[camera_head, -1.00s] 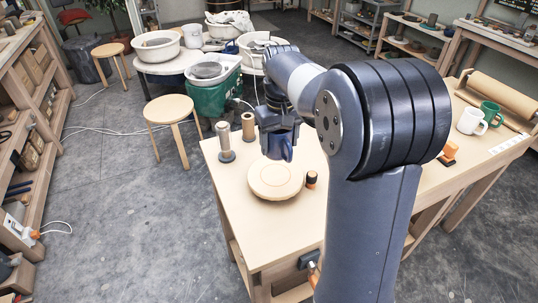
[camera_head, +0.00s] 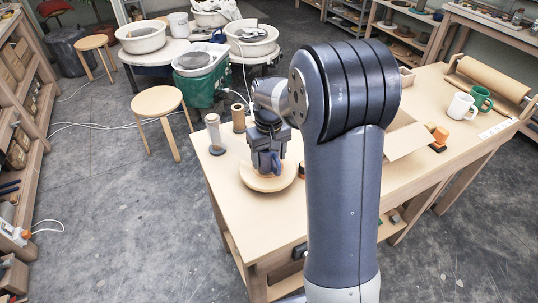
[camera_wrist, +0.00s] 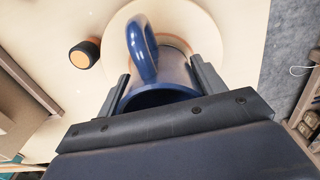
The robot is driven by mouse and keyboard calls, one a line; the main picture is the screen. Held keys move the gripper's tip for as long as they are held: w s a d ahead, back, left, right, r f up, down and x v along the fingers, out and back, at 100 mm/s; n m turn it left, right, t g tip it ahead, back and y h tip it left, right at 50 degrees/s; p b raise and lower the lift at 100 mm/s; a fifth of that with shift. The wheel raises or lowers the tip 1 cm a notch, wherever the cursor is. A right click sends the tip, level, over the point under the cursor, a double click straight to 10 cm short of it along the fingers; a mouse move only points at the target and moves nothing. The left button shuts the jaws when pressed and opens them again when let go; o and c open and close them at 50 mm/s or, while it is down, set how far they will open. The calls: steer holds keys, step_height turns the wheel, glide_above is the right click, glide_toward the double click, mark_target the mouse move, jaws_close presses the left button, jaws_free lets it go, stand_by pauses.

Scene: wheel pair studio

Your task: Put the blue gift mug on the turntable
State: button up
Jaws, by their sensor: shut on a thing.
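The blue mug (camera_wrist: 165,72) is between the fingers of my gripper (camera_wrist: 163,85), which is shut on it, with its handle toward the top of the wrist view. In the head view my gripper (camera_head: 268,165) points down over the round pale turntable (camera_head: 262,184), and a bit of the blue mug (camera_head: 276,163) shows there. The turntable also shows behind the mug in the wrist view (camera_wrist: 205,28). The mug is upright over the disc; I cannot tell whether its base touches it. My gripper hides much of the mug.
A grey-based cylinder (camera_head: 215,134) and a brown cylinder (camera_head: 238,118) stand behind the turntable. A small black and orange object (camera_wrist: 84,54) sits beside it. A white mug (camera_head: 462,106) and a green mug (camera_head: 482,98) stand at the bench's far right. An open cardboard box (camera_head: 402,137) is right of my arm.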

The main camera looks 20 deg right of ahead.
steer(key=o, duration=1.2)
steer(key=shift+f, duration=0.15)
step_height(320, 180, up, 12)
steer(key=shift+r, duration=0.2)
